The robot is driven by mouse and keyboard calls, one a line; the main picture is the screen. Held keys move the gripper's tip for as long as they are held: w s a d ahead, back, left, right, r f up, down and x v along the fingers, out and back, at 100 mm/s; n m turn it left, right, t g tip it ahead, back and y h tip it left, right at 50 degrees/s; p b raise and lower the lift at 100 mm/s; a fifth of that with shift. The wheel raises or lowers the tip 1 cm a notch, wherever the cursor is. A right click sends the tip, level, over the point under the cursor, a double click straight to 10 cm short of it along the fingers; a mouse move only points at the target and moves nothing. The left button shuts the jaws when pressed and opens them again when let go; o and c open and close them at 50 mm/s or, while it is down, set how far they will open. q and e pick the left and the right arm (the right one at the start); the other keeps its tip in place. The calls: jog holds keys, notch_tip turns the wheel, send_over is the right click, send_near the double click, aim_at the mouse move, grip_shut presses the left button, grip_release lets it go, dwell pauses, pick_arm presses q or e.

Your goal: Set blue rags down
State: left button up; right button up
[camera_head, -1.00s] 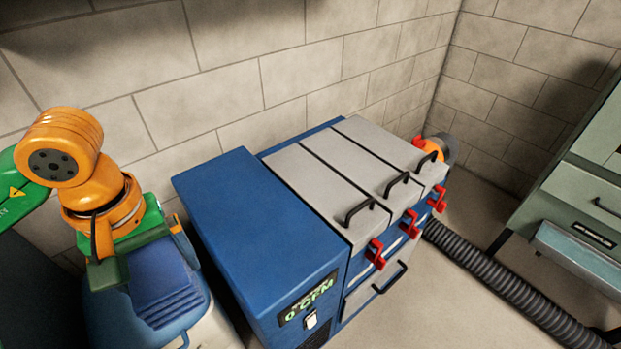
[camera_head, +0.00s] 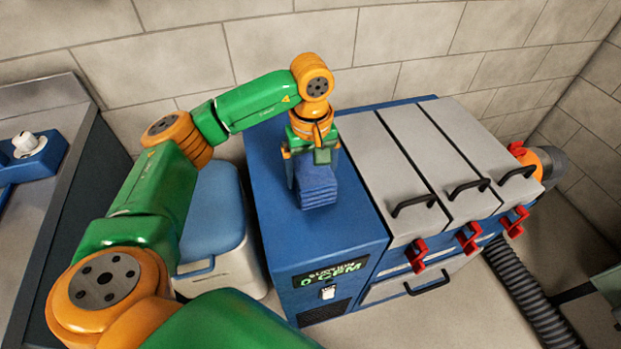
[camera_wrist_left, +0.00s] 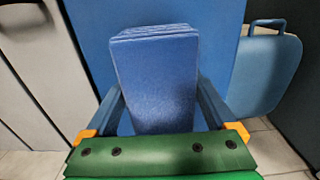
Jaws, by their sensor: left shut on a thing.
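The blue rags (camera_head: 317,188) are a folded stack held by my left gripper (camera_head: 314,168) over the blue top of the cabinet (camera_head: 276,235) in the head view. In the left wrist view the stack (camera_wrist_left: 157,85) stands between the two fingers of my left gripper (camera_wrist_left: 160,115), which is shut on it. The blue cabinet top (camera_wrist_left: 215,35) shows behind the stack. I cannot tell whether the rags touch the cabinet top. My right gripper is not in view.
Grey lidded bays (camera_head: 405,180) with black handles and red latches adjoin the blue top on the right. A blue-lidded cooler (camera_head: 215,215) stands left of the cabinet. A ribbed black hose (camera_head: 525,290) runs at the right. A counter (camera_head: 50,180) is at the far left.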

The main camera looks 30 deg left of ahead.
pick_arm(q)
notch_tip(320, 180, down, 2)
jog(key=shift+s+f, duration=0.15)
jog(key=shift+f, duration=0.1)
jog(key=shift+f, duration=0.25)
jog(key=o, duration=1.3)
jog(key=shift+r, duration=0.15)
